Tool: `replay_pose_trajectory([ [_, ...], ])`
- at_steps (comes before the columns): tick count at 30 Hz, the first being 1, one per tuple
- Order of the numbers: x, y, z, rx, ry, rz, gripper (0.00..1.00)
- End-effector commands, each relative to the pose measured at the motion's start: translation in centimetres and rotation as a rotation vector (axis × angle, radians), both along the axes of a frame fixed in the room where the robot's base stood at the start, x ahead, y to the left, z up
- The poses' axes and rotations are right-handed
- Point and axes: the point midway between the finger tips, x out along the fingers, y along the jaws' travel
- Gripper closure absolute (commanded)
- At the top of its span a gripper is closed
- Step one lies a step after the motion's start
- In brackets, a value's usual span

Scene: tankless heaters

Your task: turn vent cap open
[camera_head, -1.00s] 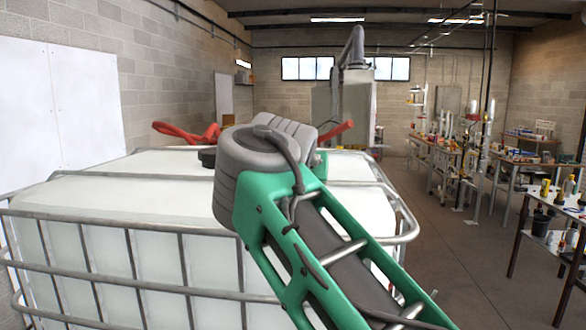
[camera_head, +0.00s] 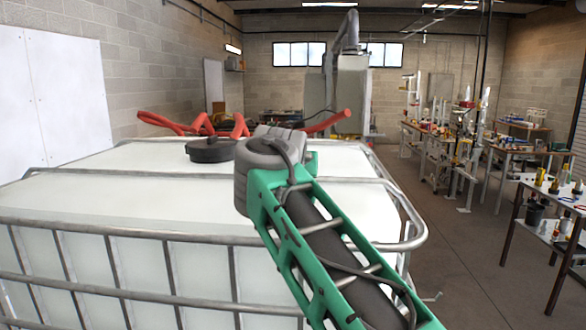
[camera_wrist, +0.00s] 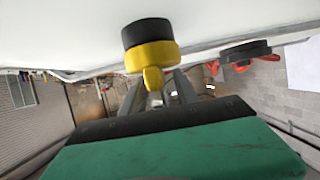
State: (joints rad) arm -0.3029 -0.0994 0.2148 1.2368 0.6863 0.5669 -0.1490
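The vent cap (camera_wrist: 151,52) shows in the wrist view as a yellow cap with a small tab, on a black round base against the white tank top. The wrist picture is upside down. My gripper (camera_wrist: 158,82) has its two grey fingers apart, pointing at the yellow tab. The tips are close to the tab, one to each side; I cannot tell whether they touch it. In the head view the vent cap is not visible, and my green and grey arm reaches over the tank (camera_head: 150,165), its end hiding the gripper.
A large black lid (camera_head: 210,150) sits on the tank top, also in the wrist view (camera_wrist: 245,52). Red hoses (camera_head: 205,125) lie behind it. A metal cage rail (camera_head: 130,231) rims the tank. Cluttered benches (camera_head: 545,192) stand at right, with clear floor (camera_head: 450,260) between.

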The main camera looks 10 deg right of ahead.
Motion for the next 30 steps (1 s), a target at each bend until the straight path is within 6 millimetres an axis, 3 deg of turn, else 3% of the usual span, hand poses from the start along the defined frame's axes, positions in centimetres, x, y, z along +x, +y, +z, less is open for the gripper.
replay_pose_trajectory([
  [5, 0.0, 0.01, -0.02, 0.0, 0.0, 0.0, 0.64],
  [18, -0.04, 0.02, 0.0, 0.0, 0.0, 0.0, 1.0],
  [30, -0.05, 0.01, -0.01, 0.0, 0.0, 0.001, 1.0],
])
